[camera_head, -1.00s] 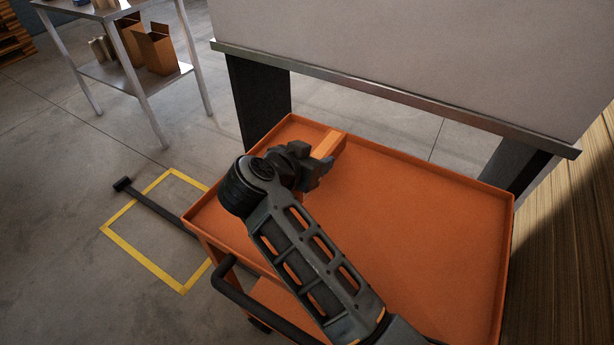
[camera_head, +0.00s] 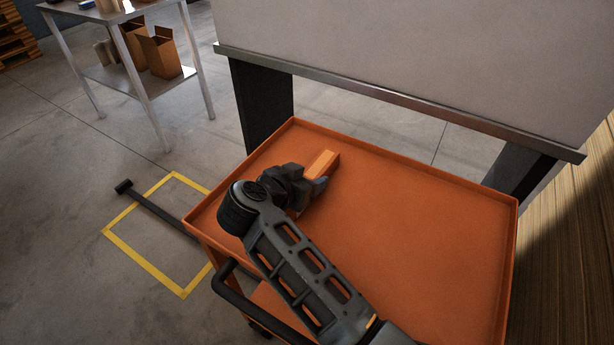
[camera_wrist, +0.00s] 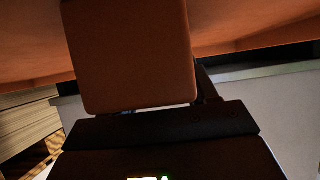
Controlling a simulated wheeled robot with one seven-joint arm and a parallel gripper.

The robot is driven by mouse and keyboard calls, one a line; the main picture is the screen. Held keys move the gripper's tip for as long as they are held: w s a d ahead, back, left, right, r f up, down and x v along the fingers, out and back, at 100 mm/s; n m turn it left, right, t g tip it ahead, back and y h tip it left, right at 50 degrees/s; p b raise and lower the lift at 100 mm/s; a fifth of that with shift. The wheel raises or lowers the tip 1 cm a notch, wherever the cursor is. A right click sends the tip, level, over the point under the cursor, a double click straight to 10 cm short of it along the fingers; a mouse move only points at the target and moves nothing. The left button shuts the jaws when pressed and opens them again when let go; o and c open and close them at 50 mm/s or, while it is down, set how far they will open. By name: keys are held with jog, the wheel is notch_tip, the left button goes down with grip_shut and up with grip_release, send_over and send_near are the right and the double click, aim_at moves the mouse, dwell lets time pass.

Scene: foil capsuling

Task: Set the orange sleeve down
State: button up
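The orange sleeve (camera_head: 322,163) is a small box-like piece, lighter on top than the orange cart tray (camera_head: 420,215) beneath it. My gripper (camera_head: 315,182) is shut on it, over the back left part of the tray. The dark fingers cover its near end. In the wrist view the sleeve (camera_wrist: 130,55) fills the upper middle as a dark orange block right in front of the gripper body. I cannot tell whether its underside touches the tray.
The tray has a raised rim and is otherwise bare, with free room to the right. A grey panel with a metal edge (camera_head: 400,97) stands behind it. A metal shelf table (camera_head: 135,80) with boxes is at the back left. A yellow floor marking (camera_head: 150,265) lies left.

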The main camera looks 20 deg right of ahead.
jog(key=o, duration=0.3)
jog(key=v, duration=1.2)
jog(key=shift+p, duration=0.3)
jog(key=s+d+r+m+t+h, duration=0.1)
jog(key=s+d+r+t+h, duration=0.1)
jog(key=s+d+t, duration=0.4)
jog(key=s+d+r+t+h, duration=0.2)
jog(key=s+d+r+h, duration=0.1)
jog(key=s+d, duration=0.6)
jog(key=s+a+n+y, duration=0.2)
jog(key=s+n+y, duration=0.4)
jog(key=s, duration=0.5)
jog(key=s+a+n+y, duration=0.3)
jog(key=s+n+y, duration=0.3)
jog(key=s+y, duration=0.3)
jog(key=s, duration=0.3)
jog(key=shift+s+a+n, duration=0.3)
